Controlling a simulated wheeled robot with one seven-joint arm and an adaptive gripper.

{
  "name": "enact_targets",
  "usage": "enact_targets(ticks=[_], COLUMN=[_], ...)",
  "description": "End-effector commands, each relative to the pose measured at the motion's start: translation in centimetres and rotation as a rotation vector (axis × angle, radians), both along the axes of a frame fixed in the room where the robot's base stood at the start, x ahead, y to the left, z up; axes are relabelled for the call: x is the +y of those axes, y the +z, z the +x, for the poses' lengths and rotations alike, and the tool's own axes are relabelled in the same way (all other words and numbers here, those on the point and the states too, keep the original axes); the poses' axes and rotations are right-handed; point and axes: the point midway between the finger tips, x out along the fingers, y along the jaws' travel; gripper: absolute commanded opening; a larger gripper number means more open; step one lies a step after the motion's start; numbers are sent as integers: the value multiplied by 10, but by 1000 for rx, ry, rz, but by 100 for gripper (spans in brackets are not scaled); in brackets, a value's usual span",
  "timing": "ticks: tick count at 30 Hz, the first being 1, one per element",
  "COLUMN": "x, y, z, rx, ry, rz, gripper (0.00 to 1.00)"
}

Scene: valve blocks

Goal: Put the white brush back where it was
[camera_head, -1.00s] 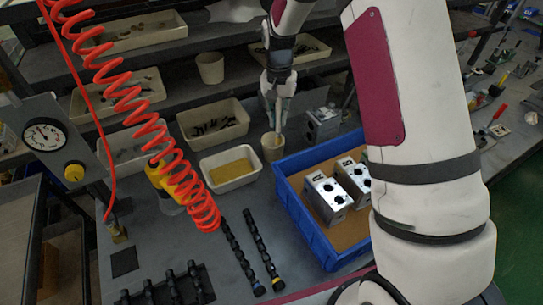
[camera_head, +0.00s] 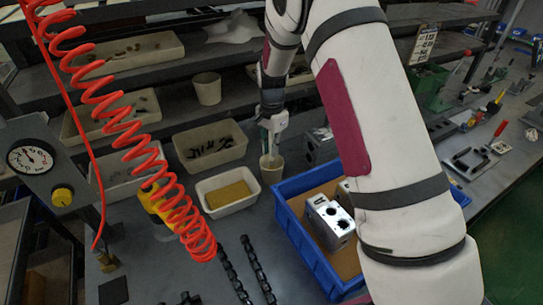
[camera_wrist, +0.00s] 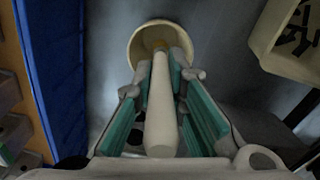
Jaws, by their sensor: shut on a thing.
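The white brush (camera_wrist: 161,105) is between the two fingers of my gripper (camera_wrist: 164,85) in the wrist view, its handle toward the camera. Its far end with tan bristles reaches into the mouth of a cream cup (camera_wrist: 136,48). In the head view my gripper (camera_head: 273,140) points down just above the same cup (camera_head: 271,171), which stands on the bench left of the blue crate. The gripper is shut on the brush. I cannot tell whether the bristles touch the cup's bottom.
The blue crate (camera_head: 307,241) with metal valve blocks (camera_head: 330,221) stands close right of the cup. A white tray with a yellow sponge (camera_head: 228,193) is at its left. A red coiled hose (camera_head: 128,140) hangs at the left. Shelf bins are behind.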

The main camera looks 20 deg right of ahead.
Motion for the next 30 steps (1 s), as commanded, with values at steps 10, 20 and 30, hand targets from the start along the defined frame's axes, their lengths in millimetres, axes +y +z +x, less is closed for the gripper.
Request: enact_targets(ticks=[10,20,30], x=[0,0,0], y=[-33,-36,-36], z=[0,0,0], rx=[1,2,2], ry=[0,0,0], rz=[0,0,0], gripper=[0,26,33])
